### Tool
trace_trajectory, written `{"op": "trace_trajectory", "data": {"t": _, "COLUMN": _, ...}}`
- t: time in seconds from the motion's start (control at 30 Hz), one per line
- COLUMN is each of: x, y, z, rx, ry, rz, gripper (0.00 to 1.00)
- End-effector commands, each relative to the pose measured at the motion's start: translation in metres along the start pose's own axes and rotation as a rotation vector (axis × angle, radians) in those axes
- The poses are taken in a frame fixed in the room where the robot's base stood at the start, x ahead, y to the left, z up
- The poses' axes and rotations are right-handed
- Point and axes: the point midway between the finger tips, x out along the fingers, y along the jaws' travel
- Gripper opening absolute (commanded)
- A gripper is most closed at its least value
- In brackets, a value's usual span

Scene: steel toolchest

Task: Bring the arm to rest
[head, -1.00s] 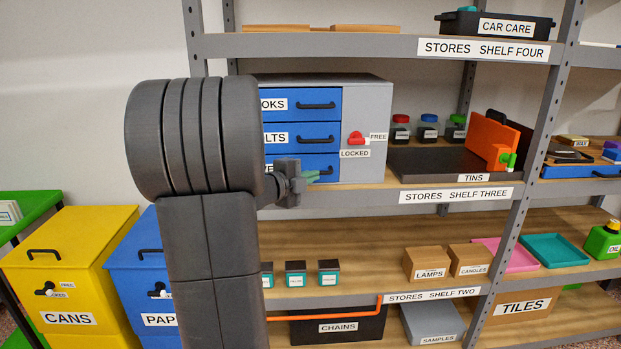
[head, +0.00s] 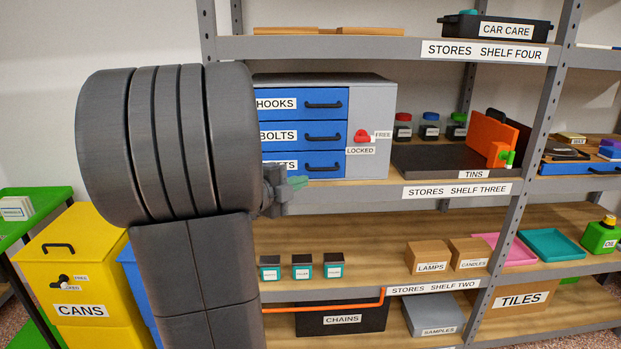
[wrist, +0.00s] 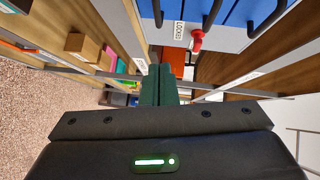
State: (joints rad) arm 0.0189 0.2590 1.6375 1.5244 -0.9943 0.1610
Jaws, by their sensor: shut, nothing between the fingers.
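My gripper (head: 297,183) shows at the end of my dark arm in the head view, in front of the lower left part of the toolchest. In the wrist view its green fingers (wrist: 158,86) are together with nothing between them. The toolchest (head: 368,130) has blue drawers labelled HOOKS and BOLTS, and a third whose label is partly hidden by my arm. All three drawers look shut. Its red latch (head: 361,136) sits between the words FREE and LOCKED, and it also shows in the wrist view (wrist: 197,41).
The toolchest stands on shelf three (head: 420,190) of a grey rack. A black tins tray (head: 428,162) and an orange upright piece (head: 488,135) are to its right. Shelf two below holds small boxes. A yellow CANS bin (head: 75,255) stands at the left, behind my arm.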

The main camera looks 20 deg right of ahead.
Motion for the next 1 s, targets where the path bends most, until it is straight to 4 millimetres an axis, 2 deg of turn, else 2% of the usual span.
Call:
{"op": "trace_trajectory", "data": {"t": 0.1, "x": -0.015, "y": 0.0, "z": 0.001, "rx": -0.002, "ry": -0.002, "rz": -0.001, "gripper": 0.0}}
{"op": "trace_trajectory", "data": {"t": 0.2, "x": -0.021, "y": 0.0, "z": 0.0, "rx": -0.001, "ry": 0.0, "rz": -0.001, "gripper": 0.0}}
{"op": "trace_trajectory", "data": {"t": 0.63, "x": -0.023, "y": 0.0, "z": 0.0, "rx": -0.001, "ry": 0.001, "rz": 0.0, "gripper": 0.0}}
{"op": "trace_trajectory", "data": {"t": 0.77, "x": -0.015, "y": 0.001, "z": 0.0, "rx": -0.002, "ry": 0.002, "rz": 0.001, "gripper": 0.0}}
{"op": "trace_trajectory", "data": {"t": 1.0, "x": 0.024, "y": 0.002, "z": -0.001, "rx": -0.002, "ry": 0.005, "rz": 0.001, "gripper": 0.0}}
